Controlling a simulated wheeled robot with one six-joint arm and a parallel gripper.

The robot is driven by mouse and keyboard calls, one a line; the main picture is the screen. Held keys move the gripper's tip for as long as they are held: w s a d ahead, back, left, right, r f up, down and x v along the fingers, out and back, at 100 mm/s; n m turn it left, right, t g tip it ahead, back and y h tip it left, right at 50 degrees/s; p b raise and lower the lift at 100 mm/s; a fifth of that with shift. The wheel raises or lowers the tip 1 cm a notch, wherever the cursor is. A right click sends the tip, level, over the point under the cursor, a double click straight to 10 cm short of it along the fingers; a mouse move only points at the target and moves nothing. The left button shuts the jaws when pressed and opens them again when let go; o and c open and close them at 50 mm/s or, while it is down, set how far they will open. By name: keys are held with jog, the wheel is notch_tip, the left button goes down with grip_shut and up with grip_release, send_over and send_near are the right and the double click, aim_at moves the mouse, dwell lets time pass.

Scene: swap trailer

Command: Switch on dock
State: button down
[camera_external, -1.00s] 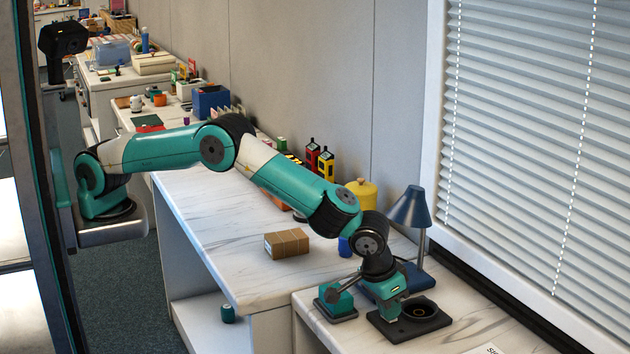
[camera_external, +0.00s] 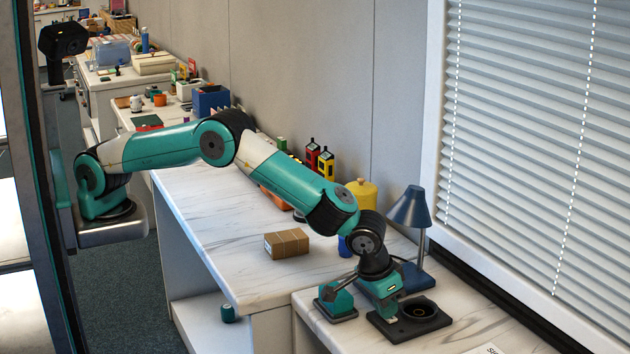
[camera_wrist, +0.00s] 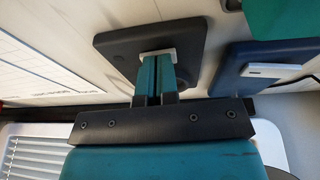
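The dock (camera_external: 432,323) is a dark flat plate with a round socket, lying on the marble counter at lower right. In the wrist view the dock (camera_wrist: 122,42) lies at top centre, with a small pale switch piece (camera_wrist: 174,52) on it. My gripper (camera_external: 388,314) points down at the dock's left part, beside the socket. In the wrist view my gripper's teal fingers (camera_wrist: 155,60) are together, with only a thin line between them. Their tips are at the pale piece and partly cover it. I cannot tell whether they press it.
A blue desk lamp (camera_external: 409,208) stands close behind the dock; its base has a pale switch (camera_wrist: 270,70) in the wrist view. A teal lever device (camera_external: 337,304) stands just left of my gripper. A brown box (camera_external: 287,243) lies on the higher counter. Window blinds are at right.

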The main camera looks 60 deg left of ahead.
jog(key=shift+a, duration=0.15)
notch_tip(320, 180, up, 5)
jog(key=p, duration=0.3)
jog(key=shift+a+r, duration=0.1)
jog(key=b+v, duration=0.1)
jog(key=v, duration=0.7)
jog(key=shift+s+d+r+b, duration=0.25)
jog(key=shift+d+r+b, duration=0.05)
jog(key=shift+r, duration=0.1)
jog(key=b, duration=0.2)
jog(key=shift+d+f+b, duration=0.15)
jog(key=shift+f+b, duration=0.05)
jog(key=shift+b, duration=0.15)
jog(key=shift+r, duration=0.35)
jog(key=shift+f, duration=0.1)
